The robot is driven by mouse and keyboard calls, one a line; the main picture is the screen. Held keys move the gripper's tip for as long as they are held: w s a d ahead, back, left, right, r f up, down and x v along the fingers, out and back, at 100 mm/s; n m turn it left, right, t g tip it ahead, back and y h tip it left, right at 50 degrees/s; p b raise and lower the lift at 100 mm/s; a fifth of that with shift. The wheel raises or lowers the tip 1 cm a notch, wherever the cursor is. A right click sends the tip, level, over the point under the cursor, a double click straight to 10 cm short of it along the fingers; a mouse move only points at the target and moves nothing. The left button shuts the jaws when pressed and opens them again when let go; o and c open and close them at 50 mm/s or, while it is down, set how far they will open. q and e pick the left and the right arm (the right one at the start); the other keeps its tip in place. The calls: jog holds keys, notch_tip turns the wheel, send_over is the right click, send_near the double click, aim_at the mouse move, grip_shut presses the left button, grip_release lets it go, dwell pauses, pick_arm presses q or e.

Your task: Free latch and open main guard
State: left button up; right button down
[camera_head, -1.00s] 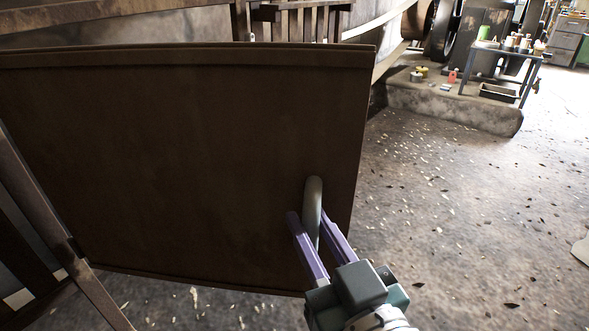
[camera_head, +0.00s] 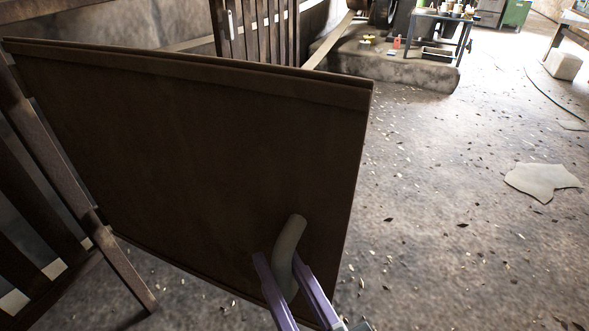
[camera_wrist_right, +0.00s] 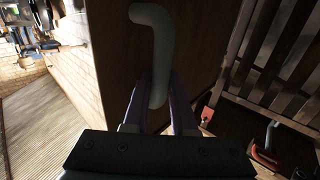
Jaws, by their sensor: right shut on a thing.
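The main guard (camera_head: 190,150) is a large dark brown panel that fills the left and middle of the head view. It stands out at an angle from the slatted frame on the left. A grey bent handle (camera_head: 288,250) sits near its lower right edge. My right gripper (camera_head: 278,262) has its purple fingers on both sides of the handle, shut on it. The right wrist view shows the handle (camera_wrist_right: 151,45) upright between the fingers (camera_wrist_right: 158,95). The latch cannot be made out for certain. My left gripper is not in view.
Dark slatted fencing (camera_head: 30,215) stands at the left, and more slats (camera_head: 262,32) stand behind the panel. A stone plinth (camera_head: 400,66) and a small table (camera_head: 445,20) are at the back. The floor on the right is open, with debris and a pale sheet (camera_head: 543,180).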

dwell(0.3)
jog(key=c, duration=1.1)
grip_release()
jog(key=o, duration=0.4)
jog(key=shift+a, duration=0.15)
jog(key=shift+c, duration=0.2)
jog(key=shift+s, duration=0.1)
jog(key=shift+s+d, duration=0.25)
jog(key=shift+s, duration=0.1)
jog(key=p+v, duration=0.2)
jog(key=v, duration=0.7)
jog(key=shift+p, duration=0.3)
jog(key=shift+r, duration=0.1)
